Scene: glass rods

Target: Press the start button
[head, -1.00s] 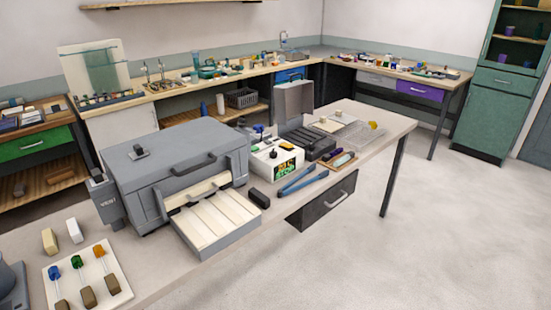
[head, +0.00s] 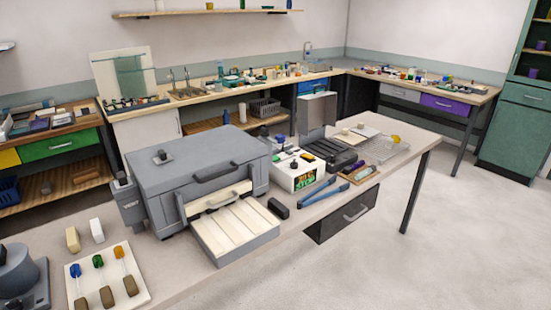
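Neither of my grippers shows in the head view.
Blue tongs (head: 322,191) and a black block (head: 278,208) lie near the bench's front edge. A white board (head: 140,282) with coloured-tipped rods lies at the lower left. A dark device with a raised lid (head: 317,113) stands behind the control box. Open floor (head: 450,240) lies at the right.

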